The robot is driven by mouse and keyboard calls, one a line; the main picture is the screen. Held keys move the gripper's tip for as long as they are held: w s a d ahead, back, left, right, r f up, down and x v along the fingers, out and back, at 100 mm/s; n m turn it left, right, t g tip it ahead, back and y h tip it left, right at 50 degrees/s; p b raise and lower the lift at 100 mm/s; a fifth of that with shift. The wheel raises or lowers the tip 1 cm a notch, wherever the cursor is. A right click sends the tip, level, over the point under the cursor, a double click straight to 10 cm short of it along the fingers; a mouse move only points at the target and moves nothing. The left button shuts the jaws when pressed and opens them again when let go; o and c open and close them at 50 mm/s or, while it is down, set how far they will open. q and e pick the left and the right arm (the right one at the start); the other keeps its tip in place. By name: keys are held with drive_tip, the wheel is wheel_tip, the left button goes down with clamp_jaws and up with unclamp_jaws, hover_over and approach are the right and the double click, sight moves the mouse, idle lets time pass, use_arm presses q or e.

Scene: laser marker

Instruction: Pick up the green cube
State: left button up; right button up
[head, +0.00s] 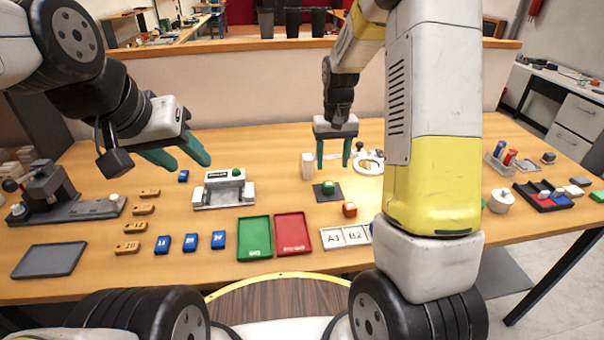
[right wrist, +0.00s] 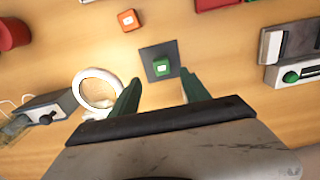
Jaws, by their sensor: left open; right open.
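The green cube (head: 328,187) sits on a small dark square pad (head: 320,197) near the middle of the table. In the right wrist view the green cube (right wrist: 161,68) lies on the dark pad (right wrist: 150,51), just beyond the fingertips. My right gripper (head: 333,165) points down above and behind the cube, open and empty; its two green fingers (right wrist: 158,88) show apart in the right wrist view. My left gripper (head: 188,163) is open and empty over the table's left part, well away from the cube.
An orange cube (head: 349,210) lies in front of the pad. A white block (head: 307,166) and a white ring (head: 369,163) stand near my right gripper. A grey and white device (head: 224,190) is left of the pad. Green (head: 254,239) and red (head: 293,234) trays lie in front.

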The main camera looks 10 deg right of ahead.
sight(329, 183)
drive_tip(key=shift+w+a+f, duration=0.15)
drive_tip(key=shift+f, duration=0.3)
drive_tip(key=shift+w+a+f, duration=0.1)
drive_tip(key=shift+f, duration=0.3)
wheel_tip(329, 183, down, 7)
drive_tip(key=shift+w, duration=0.1)
drive_tip(key=shift+d, duration=0.1)
clamp_jaws()
